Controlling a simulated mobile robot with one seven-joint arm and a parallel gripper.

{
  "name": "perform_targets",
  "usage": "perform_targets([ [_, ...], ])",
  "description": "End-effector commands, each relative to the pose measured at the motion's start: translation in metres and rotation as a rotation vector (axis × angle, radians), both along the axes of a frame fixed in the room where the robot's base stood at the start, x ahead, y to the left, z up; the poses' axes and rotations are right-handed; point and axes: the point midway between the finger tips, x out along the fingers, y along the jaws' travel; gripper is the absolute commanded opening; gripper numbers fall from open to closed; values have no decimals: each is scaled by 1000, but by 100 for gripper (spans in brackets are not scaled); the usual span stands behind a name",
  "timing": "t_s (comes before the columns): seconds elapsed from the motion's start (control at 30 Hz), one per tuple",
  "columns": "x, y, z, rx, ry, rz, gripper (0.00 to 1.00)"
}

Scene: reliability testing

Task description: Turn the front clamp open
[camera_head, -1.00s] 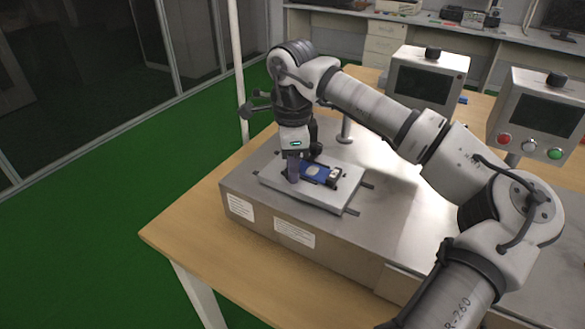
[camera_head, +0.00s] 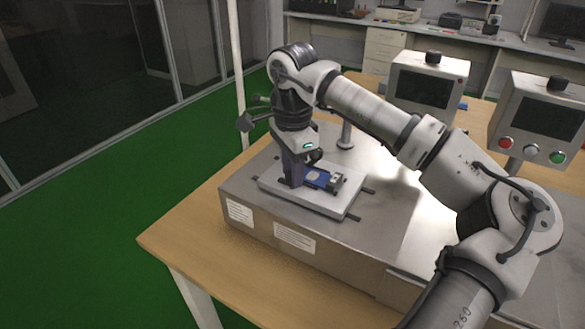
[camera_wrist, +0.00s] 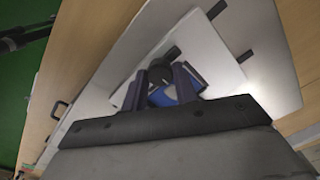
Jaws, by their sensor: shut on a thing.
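A blue fixture (camera_head: 318,179) with a metal block at its right end sits on a pale plate (camera_head: 341,204). My gripper (camera_head: 292,182) points down at the fixture's left end, its fingers low over the plate. The fingers are shut on the front clamp, which they hide in the head view. In the wrist view the two dark fingers of my gripper (camera_wrist: 162,84) stand on either side of a dark part, with the blue fixture (camera_wrist: 163,97) showing between them. The clamp's exact angle is hidden.
The plate rests on a grey metal bench box (camera_head: 270,215) on a wooden table (camera_head: 190,225). Two control boxes with screens stand at the right, the nearer one (camera_head: 541,115) with red, white and green buttons. A thin post rises behind my arm.

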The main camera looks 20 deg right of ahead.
Motion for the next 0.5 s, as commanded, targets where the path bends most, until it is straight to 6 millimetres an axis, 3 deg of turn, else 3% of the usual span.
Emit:
perform_targets([
  [0.17, 0, 0, 1, -1, -2, 1, 6],
  [0.2, 0, 0, 1, -1, -2, 1, 34],
  [0.33, 0, 0, 1, -1, -1, 0, 50],
  [0.5, 0, 0, 0, -1, -1, 0, 50],
])
